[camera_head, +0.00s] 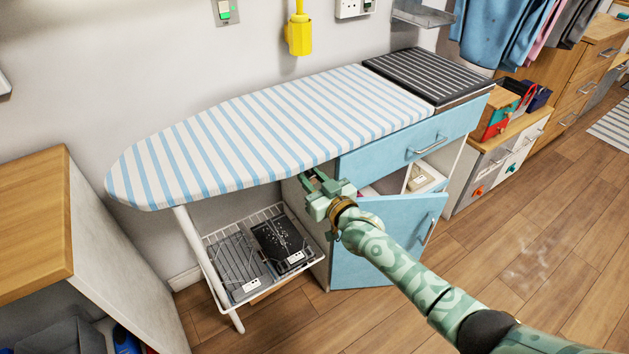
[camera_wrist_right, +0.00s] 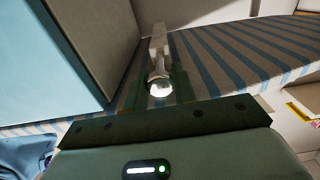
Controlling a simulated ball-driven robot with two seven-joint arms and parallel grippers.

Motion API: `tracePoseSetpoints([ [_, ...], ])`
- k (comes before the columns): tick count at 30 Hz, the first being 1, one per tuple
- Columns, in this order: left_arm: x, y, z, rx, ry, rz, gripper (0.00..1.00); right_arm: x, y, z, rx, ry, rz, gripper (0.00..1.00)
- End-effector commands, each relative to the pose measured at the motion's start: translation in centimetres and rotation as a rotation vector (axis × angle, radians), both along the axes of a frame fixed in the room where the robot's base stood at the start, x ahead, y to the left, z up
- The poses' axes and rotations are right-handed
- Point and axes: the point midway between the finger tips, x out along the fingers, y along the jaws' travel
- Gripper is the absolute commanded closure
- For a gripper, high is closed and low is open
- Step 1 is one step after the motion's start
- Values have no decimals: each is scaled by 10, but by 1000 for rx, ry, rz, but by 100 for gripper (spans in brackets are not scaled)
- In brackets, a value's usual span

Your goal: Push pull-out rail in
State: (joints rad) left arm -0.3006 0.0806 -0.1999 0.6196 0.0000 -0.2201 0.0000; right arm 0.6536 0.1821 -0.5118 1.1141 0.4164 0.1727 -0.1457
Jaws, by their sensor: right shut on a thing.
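The pull-out rail (camera_wrist_right: 158,45) shows in the right wrist view as a narrow pale bar with a shiny rounded metal end. That end lies between the two green fingers of my right gripper (camera_wrist_right: 159,88), which is shut on it. In the head view my right gripper (camera_head: 318,187) is at the front edge of the striped ironing board, by the left side of the blue cabinet. The rail cannot be made out there, and how far it sticks out is unclear. My left gripper is not in view.
The striped ironing board (camera_head: 245,125) reaches left from the blue cabinet (camera_head: 400,152). The cabinet's lower door (camera_head: 385,225) stands open beside my right arm. A wire basket (camera_head: 213,240) with dark items sits below the board. A wooden-topped unit (camera_head: 35,215) is at left. Floor at right is clear.

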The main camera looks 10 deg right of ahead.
Motion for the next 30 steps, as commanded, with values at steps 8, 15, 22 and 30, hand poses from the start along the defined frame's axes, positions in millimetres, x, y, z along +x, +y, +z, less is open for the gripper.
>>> tracePoseSetpoints([
  [8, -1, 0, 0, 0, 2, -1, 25, 2, 0, 2, -1, -3, -1, 100],
  [15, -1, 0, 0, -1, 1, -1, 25, 1, 0, 2, 0, -2, -1, 54],
  [22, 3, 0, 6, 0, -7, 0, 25, -8, -4, 4, -2, -3, -1, 54],
  [30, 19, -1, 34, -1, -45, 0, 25, -68, -25, 9, -3, -4, 0, 54],
])
